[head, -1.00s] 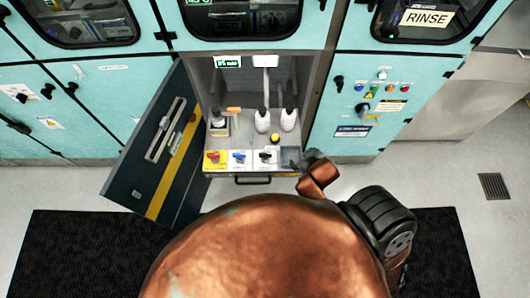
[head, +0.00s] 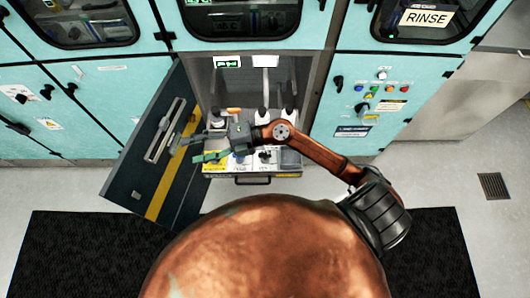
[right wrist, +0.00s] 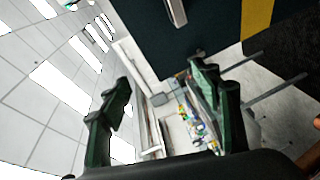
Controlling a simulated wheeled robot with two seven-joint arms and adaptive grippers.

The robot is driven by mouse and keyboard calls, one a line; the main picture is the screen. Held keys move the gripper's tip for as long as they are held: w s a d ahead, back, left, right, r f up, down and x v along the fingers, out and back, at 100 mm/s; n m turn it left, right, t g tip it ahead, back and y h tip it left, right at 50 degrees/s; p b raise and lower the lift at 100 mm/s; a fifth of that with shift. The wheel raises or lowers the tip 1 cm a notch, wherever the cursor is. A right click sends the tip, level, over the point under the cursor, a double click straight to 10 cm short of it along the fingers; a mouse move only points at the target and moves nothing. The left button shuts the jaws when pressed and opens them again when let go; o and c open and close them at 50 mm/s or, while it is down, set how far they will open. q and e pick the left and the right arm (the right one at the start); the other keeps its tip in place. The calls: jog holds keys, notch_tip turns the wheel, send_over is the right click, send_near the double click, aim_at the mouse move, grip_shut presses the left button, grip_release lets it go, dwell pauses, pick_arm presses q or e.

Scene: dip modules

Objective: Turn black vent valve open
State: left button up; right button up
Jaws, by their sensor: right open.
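The black vent valve (head: 265,156) sits on a white label at the front of the open bay, just below my right forearm and partly crowded by it. My right gripper (head: 190,148) reaches in from the right across the bay, its green fingers spread and pointing left toward the open door. My left gripper is out of view.
The dark door (head: 150,150) with a yellow stripe stands open on the left, close to the fingertips. White bottles stand behind my arm, partly hidden. A button panel (head: 382,95) is on the right cabinet. A drawer handle (head: 252,180) lies below the valves.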

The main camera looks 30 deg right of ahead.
notch_tip(320, 180, down, 7)
jog(key=s+n+g+h, duration=0.1)
jog(key=n+g+h, duration=0.1)
jog(key=g+h, duration=0.1)
jog(key=m+g+h, duration=0.2)
jog(key=g+h, duration=0.1)
jog(key=h, duration=0.9)
send_over(265, 154)
jog(key=f, duration=1.2)
jog(key=shift+a+f, duration=0.3)
jog(key=shift+d+f, duration=0.2)
jog(key=shift+d, duration=0.15)
notch_tip(265, 154, down, 7)
jog(key=shift+f+b, duration=0.15)
jog(key=shift+b, duration=0.25)
jog(key=shift+c, duration=0.4)
jog(key=c, duration=1.1)
